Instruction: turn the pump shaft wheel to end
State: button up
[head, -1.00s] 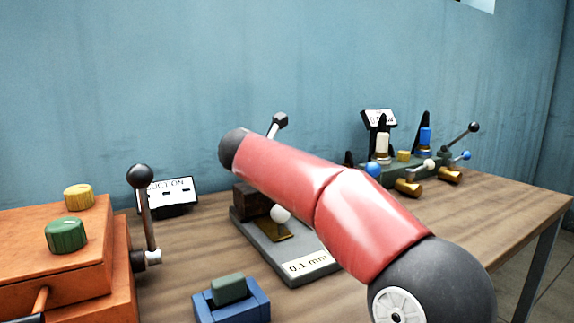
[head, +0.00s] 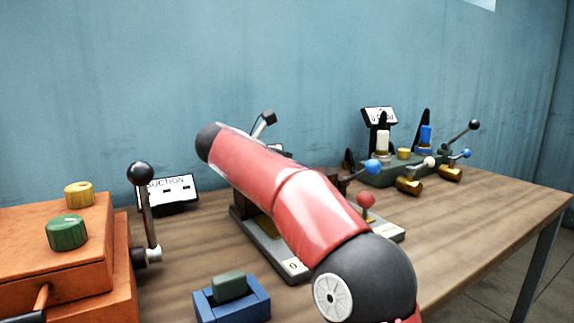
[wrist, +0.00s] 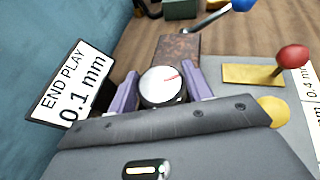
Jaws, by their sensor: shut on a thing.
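A rusty brown block (wrist: 179,46) lies just beyond the wheel. A sign (wrist: 74,88) reading "END PLAY 0.1 mm" stands to the left. In the head view my red arm hides the wheel and the gripper fingers.
A red-knobbed lever (head: 366,201) stands on the grey base (head: 243,225). The orange box (head: 60,245) with a black-knobbed lever (head: 143,190) is at left. A blue holder (head: 235,305) is in front. A green valve block (head: 375,178) is behind right. The table's right side is clear.

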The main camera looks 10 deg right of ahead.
jog(key=o, duration=1)
jog(key=v, duration=0.7)
jog(key=shift+s+a+r, duration=0.1)
jog(key=shift+s+a, duration=0.1)
jog(key=shift+a, duration=0.1)
